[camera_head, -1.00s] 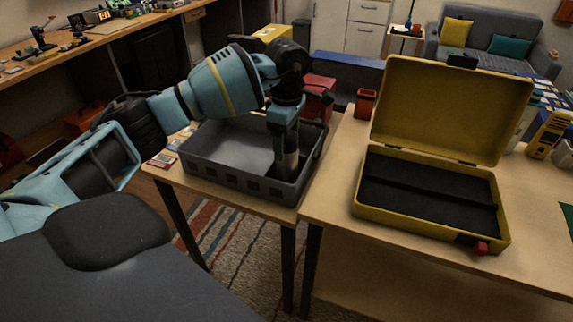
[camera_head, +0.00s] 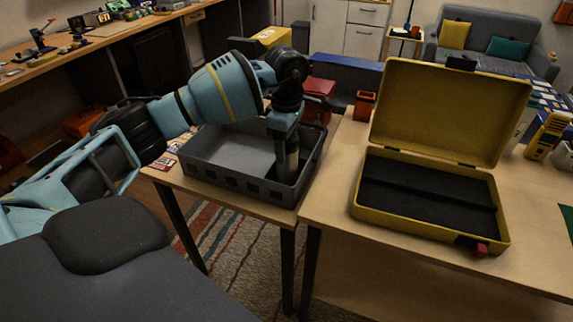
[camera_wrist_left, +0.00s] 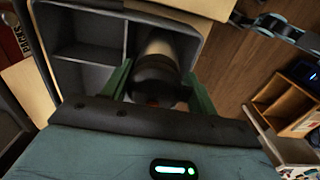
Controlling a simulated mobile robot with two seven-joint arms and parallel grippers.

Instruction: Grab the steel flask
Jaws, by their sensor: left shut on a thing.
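The steel flask (camera_wrist_left: 158,50) shows in the left wrist view as a pale cylinder with a dark cap, between the green fingers of my left gripper (camera_wrist_left: 157,88). In the head view my left gripper (camera_head: 286,140) points down into the grey crate (camera_head: 238,185), at its right side, shut on the flask (camera_head: 288,160). The flask is upright and partly hidden by the fingers and the crate wall. I cannot tell whether its base touches the crate floor. My right gripper is not in view.
An open yellow case (camera_head: 428,222) with black lining stands on the table (camera_head: 335,215) to the right.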

